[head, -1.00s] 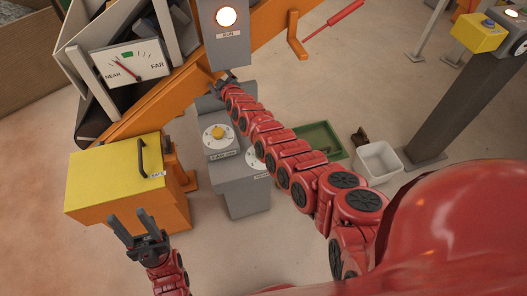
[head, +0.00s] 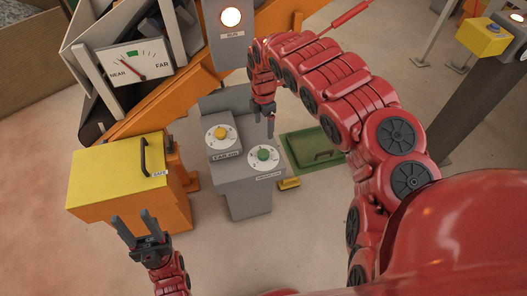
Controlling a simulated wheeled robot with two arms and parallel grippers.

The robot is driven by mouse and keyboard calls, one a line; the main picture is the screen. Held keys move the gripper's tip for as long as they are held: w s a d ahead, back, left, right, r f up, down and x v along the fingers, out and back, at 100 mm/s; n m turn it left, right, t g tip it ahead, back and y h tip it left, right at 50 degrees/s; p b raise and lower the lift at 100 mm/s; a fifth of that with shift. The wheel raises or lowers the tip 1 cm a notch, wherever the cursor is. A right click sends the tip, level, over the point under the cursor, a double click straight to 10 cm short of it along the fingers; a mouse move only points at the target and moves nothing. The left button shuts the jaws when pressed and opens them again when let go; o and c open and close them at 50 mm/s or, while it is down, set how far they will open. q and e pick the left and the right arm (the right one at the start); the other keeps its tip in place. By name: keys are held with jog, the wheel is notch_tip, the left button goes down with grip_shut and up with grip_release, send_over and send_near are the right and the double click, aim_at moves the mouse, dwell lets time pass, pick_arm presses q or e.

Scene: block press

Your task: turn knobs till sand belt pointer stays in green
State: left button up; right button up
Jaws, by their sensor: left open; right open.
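The gauge (head: 128,66) at upper left is marked NEAR and FAR. Its red pointer leans left, on the NEAR side, outside the green band (head: 132,54). A grey console (head: 245,196) in the middle carries two white dials. My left gripper (head: 133,216) is open and empty at lower left, in front of the yellow box.
A yellow-topped orange box (head: 112,175) with a black handle stands left of the console. A lit RUN panel (head: 228,45) rises behind it. A green hatch or tray (head: 312,150) lies right of the console, partly behind my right arm. Floor in front is clear.

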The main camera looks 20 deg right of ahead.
aim_at(263, 153)
notch_tip(263, 153, down, 15)
jog(key=shift+w+f+b, duration=0.1)
jog(key=shift+f+b, duration=0.1)
jog(key=shift+b, duration=0.35)
grip_shut()
dwell(0.3)
